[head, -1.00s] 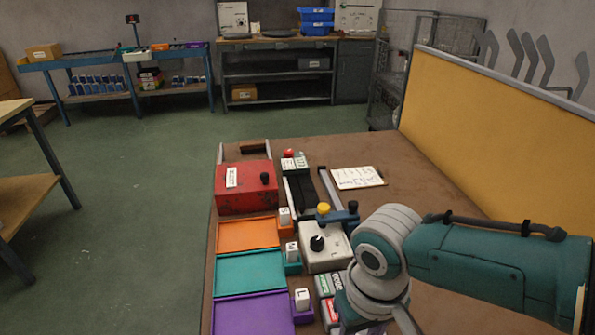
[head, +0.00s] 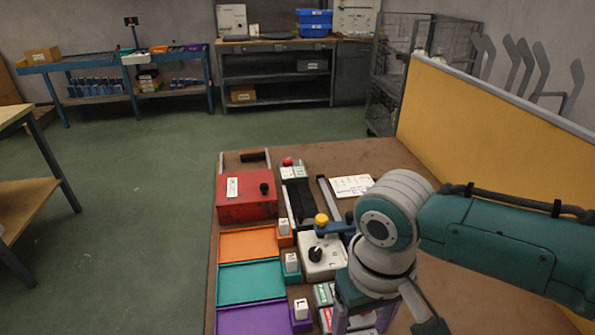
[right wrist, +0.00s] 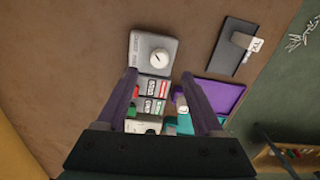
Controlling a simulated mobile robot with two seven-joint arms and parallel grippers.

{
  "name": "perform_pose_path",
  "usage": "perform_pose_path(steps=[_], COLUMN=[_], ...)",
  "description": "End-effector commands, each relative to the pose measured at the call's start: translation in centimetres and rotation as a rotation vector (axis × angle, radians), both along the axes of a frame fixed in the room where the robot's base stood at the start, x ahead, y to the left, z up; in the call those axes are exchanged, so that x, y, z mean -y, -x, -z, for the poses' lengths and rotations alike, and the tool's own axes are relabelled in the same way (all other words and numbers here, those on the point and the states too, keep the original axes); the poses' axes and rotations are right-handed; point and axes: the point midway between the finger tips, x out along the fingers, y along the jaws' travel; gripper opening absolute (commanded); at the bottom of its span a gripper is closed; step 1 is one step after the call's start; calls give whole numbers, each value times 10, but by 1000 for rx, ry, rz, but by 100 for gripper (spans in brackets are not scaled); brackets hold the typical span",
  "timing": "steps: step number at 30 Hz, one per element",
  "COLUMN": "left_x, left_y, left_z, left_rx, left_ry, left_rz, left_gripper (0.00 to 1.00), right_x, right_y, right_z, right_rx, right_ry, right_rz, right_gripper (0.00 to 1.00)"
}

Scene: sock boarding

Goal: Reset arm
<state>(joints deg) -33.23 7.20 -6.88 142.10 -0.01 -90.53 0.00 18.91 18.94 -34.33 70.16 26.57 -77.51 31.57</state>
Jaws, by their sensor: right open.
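My right gripper (head: 362,320) hangs over the front of the brown workbench (head: 475,300), right of the purple tray (head: 255,320). In the right wrist view its two purple fingers (right wrist: 161,82) are spread apart with nothing gripped. Below and between them lie small blocks with red and green labels (right wrist: 152,96) and a grey box with a white dial (right wrist: 153,55). The purple tray also shows outside the right-hand finger (right wrist: 222,96). My left gripper is not in view.
An orange tray (head: 248,243), a teal tray (head: 250,283) and a red box (head: 247,198) line the bench's left side. A pale box with a black knob (head: 322,257) stands close to my right arm. A yellow panel (head: 490,135) borders the bench's right side.

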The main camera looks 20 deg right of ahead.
Motion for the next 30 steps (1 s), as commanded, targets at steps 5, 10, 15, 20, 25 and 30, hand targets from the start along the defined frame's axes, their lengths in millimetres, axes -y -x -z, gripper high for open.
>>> perform_pose_path(steps=[5,10,15,20,25,30], left_x=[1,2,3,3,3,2], left_y=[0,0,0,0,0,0], left_z=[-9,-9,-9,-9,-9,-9], left_rx=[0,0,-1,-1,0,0], left_ry=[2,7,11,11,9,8], left_rz=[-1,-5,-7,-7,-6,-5], left_gripper=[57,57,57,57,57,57], right_x=[0,0,0,0,-12,-47], right_y=[0,0,0,0,9,45], right_z=[-24,-28,-27,-27,-27,-41], right_rx=[1,0,-1,0,10,88], right_ry=[1,1,1,1,-23,-98], right_rz=[0,1,1,1,-42,-188], right_gripper=[69,69,69,69,69,69])
